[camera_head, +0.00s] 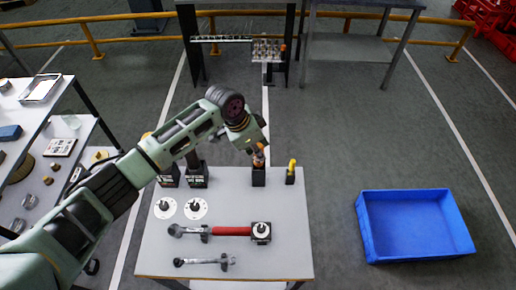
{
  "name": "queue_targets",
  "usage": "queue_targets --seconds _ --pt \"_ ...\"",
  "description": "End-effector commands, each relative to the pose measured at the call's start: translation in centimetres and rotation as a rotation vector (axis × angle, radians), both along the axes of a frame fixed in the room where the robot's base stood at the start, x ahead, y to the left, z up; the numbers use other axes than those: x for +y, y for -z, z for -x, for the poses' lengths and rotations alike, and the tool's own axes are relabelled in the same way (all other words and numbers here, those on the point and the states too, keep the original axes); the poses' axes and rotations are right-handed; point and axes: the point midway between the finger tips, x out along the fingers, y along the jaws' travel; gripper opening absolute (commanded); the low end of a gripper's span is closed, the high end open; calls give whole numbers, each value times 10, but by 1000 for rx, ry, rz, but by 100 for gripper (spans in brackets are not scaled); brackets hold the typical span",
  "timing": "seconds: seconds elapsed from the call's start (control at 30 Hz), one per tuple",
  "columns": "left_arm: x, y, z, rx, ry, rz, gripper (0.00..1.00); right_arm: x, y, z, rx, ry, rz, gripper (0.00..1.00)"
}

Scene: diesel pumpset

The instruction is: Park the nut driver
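A tool with an orange-brown handle (259,157), which looks like the nut driver, is upright at a black block holder (258,177) on the grey table. I cannot tell whether it is fully seated. My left arm reaches in from the left, and its gripper (258,146) is right at the top of this handle. The fingers are small and partly hidden by the wrist, so their grip is unclear. A yellow-handled tool (291,167) stands in a smaller black holder just to the right. My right gripper is not in view.
The grey table (290,215) also holds black blocks (197,177), white discs (195,208), a red-handled wrench (232,231) and another wrench (202,262). A blue bin (415,225) lies on the floor at right. A cluttered shelf (40,125) stands left.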

Motion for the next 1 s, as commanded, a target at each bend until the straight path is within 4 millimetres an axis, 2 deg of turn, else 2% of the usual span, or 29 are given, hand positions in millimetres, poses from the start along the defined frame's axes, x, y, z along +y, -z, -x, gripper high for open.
queue_targets --seconds 0.37,1.0 --pt "-1 1 0 -1 1 1 0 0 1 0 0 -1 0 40" --pt "-1 13 0 -1 1 1 0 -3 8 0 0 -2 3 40"
